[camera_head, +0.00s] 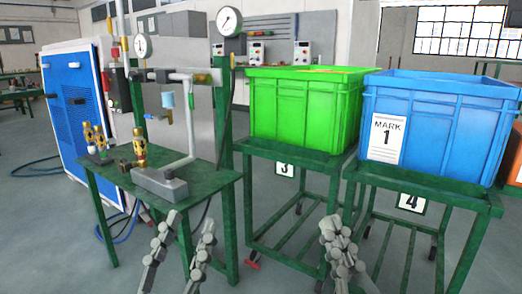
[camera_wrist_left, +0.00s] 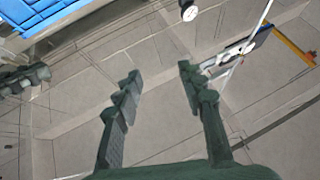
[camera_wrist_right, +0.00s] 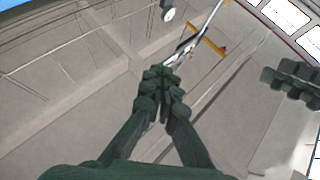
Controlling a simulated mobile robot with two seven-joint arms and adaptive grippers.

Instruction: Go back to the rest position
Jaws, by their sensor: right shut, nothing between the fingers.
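My left gripper (camera_head: 187,237) is at the bottom of the head view, in front of the green work table. Its two fingers stand apart with nothing between them. In the left wrist view the same gripper (camera_wrist_left: 157,82) shows open and empty. My right gripper (camera_head: 338,230) is to the right of it in the head view, in front of the carts. Its fingers are together and hold nothing. In the right wrist view the gripper (camera_wrist_right: 161,78) is shut, with its fingertips touching. Both grippers point upward and look clear of the table and carts.
A green table (camera_head: 215,180) carries brass fittings (camera_head: 139,148) and a grey block (camera_head: 160,184). A green crate (camera_head: 300,106) and a blue crate (camera_head: 440,122) marked 1 stand on green carts numbered 3 and 4. Gauges and pipes rise behind the table. Grey floor shows between table and carts.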

